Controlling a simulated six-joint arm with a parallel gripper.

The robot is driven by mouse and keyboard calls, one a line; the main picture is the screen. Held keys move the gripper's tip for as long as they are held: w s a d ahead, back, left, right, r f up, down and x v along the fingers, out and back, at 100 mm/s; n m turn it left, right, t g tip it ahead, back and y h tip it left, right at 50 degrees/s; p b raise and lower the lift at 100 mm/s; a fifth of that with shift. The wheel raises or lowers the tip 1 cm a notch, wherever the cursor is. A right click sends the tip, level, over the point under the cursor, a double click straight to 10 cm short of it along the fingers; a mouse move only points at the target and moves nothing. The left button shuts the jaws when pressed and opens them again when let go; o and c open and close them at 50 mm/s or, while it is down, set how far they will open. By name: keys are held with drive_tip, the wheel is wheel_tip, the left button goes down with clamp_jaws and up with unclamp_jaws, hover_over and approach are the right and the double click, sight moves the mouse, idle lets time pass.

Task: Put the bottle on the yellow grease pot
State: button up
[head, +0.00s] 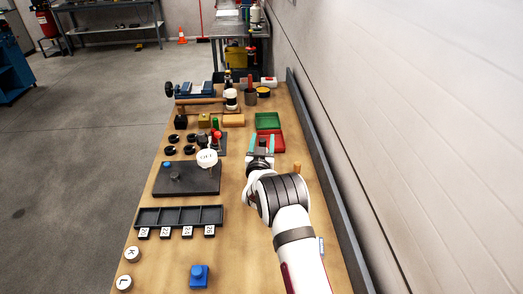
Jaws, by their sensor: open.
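My gripper (260,145) is open and empty, with its fingers pointing to the far end of the bench, close to the red tray. A dark bottle (228,79) stands upright near the back of the bench, well beyond my gripper. A low round pot with yellow and black on it (263,92) sits to the right of the bottle and looks like the yellow grease pot. The two stand apart. Both are small in this view, so their details are hard to tell.
A green tray (268,120) and a red tray (276,141) lie around my fingertips. A white-and-black jar (231,99) and a grey cup (250,97) stand in front of the bottle and pot. A blue vise (195,89) is at back left. A dark rail (316,150) edges the right.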

drive_tip(key=s+r+m+g+y, duration=0.1)
drive_tip(key=s+g, duration=0.5)
drive_tip(key=s, duration=1.2)
drive_tip(key=s+r+m+g+y, duration=0.1)
drive_tip(key=s+g, duration=0.5)
drive_tip(key=s, duration=1.3)
drive_tip(key=s+d+r+m+g+y, duration=0.1)
drive_tip(key=s+r+g, duration=0.4)
drive_tip(key=s, duration=1.4)
drive_tip(key=shift+m+g+y, duration=0.4)
drive_tip(key=shift+g+y, duration=0.1)
drive_tip(key=shift+y, duration=0.3)
